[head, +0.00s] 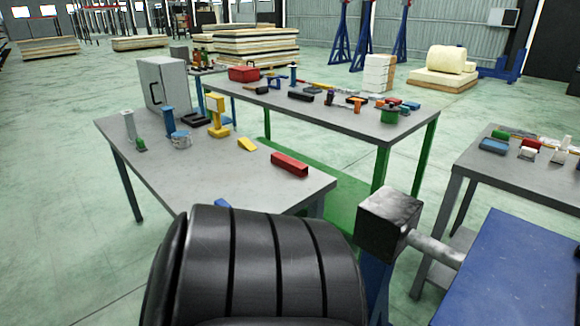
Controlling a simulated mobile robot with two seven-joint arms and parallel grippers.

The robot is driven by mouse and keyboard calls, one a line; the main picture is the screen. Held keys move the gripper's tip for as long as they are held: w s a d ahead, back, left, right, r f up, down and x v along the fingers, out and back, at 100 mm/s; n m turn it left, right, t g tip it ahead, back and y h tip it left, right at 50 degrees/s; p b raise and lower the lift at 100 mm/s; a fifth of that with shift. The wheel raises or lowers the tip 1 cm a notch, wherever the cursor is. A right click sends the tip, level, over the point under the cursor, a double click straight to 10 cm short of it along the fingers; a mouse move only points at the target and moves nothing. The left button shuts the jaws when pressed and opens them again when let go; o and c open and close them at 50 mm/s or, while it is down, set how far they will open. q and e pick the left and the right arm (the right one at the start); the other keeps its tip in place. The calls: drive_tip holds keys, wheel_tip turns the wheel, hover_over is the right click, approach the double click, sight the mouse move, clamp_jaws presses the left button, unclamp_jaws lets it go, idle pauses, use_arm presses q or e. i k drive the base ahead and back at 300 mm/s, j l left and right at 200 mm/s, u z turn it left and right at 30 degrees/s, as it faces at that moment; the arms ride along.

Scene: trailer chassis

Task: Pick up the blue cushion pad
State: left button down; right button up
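A small flat blue block (494,146) lies near the left edge of the right-hand grey table. A large flat blue panel (525,270) fills the lower right corner, cut off by the frame. I cannot tell for certain which of these, if either, is the blue cushion pad. Neither of my grippers shows in the head view, so nothing is seen in them.
A large black ribbed tyre-like form (255,265) and a grey metal block on a blue post (390,222) fill the near foreground. A grey table (240,185) holds a red block (289,164) and other parts. Green floor (70,240) is clear at left.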

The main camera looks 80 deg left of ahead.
sight(221, 202)
drive_tip(key=u, duration=3.15)
drive_tip(key=z, duration=3)
drive_tip(key=u, duration=2.75)
